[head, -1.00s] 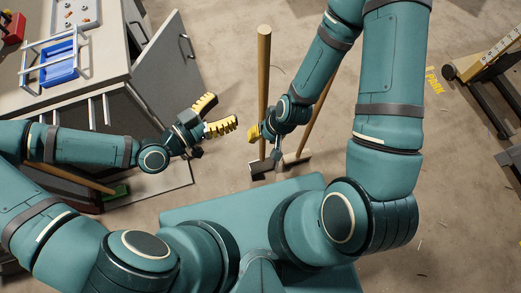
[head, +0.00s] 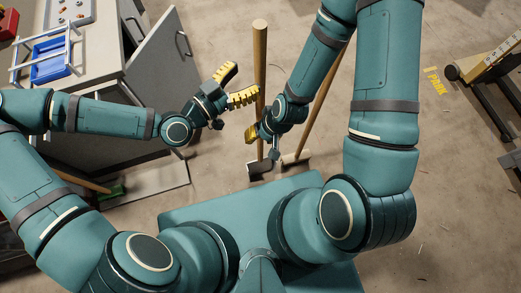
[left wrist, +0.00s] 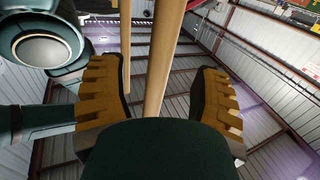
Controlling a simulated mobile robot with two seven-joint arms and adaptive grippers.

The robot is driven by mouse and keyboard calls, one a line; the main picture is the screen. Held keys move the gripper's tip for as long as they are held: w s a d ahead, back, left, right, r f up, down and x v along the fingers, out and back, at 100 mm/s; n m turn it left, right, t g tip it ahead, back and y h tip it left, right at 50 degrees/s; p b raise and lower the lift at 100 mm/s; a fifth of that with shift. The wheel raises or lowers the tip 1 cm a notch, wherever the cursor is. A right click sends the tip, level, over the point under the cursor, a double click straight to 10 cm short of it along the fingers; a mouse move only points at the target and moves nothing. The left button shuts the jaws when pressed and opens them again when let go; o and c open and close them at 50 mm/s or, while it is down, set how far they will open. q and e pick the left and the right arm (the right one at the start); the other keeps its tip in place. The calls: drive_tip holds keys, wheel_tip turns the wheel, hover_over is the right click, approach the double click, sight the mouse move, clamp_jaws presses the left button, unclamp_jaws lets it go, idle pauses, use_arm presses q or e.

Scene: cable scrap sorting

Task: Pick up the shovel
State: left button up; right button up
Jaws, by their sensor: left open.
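Two long wooden handles with dark, flat heads stand side by side. One handle (head: 259,50) is nearly upright, with its head (head: 260,170) on the floor. The other handle (head: 322,98) slants, with its head (head: 295,157) beside the first. I cannot tell which is the shovel. My left gripper (head: 247,79) is open, its yellow fingers spread just left of the upright handle. In the left wrist view a handle (left wrist: 162,60) runs between the spread fingers, not clasped. My right gripper (head: 261,140) is low by the upright handle; whether it grips anything is unclear.
A workbench (head: 95,65) with an open cabinet door (head: 160,58) stands at the left, with a blue tray (head: 47,62) on top. The floor between is mostly clear.

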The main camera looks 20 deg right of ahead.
sight(256, 70)
use_arm(q)
drive_tip(key=shift+x, duration=2.65)
drive_tip(key=shift+r, duration=0.15)
drive_tip(key=shift+c, duration=0.2)
clamp_jaws()
